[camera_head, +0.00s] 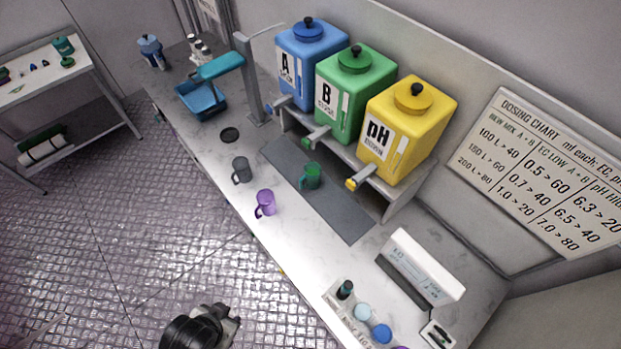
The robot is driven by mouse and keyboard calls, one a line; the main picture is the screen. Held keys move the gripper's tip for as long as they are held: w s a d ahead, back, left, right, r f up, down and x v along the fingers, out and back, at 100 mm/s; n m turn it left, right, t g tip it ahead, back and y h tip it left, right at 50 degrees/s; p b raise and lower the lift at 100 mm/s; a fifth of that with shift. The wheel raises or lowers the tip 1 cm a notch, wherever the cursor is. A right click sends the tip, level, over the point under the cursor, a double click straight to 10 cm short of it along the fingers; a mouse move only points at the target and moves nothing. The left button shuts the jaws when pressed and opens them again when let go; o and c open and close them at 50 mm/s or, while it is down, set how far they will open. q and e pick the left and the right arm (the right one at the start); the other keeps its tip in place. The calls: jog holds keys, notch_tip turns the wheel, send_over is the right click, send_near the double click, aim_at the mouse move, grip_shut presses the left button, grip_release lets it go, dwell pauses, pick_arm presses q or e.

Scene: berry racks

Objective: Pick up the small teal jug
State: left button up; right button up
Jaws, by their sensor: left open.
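A small teal-green jug (311,176) stands upright on the dark grey mat (345,222), below the green canister marked B. Its handle points left. A grey jug (241,169) and a purple jug (265,203) stand to its left on the white bench top. My left gripper (226,318) is at the bottom of the view, over the floor and apart from the bench and all jugs. It is open, with nothing seen in it. My right gripper is not in view.
Blue A (312,66), green B (352,98) and yellow pH (404,130) canisters sit on a raised rack, their taps overhanging the mat. A meter stand (425,268) and several bottles are nearer the bench's lower end. A blue tray (202,101) is at the far end.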

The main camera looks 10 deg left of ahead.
pick_arm(q)
jog(key=o, duration=1.1)
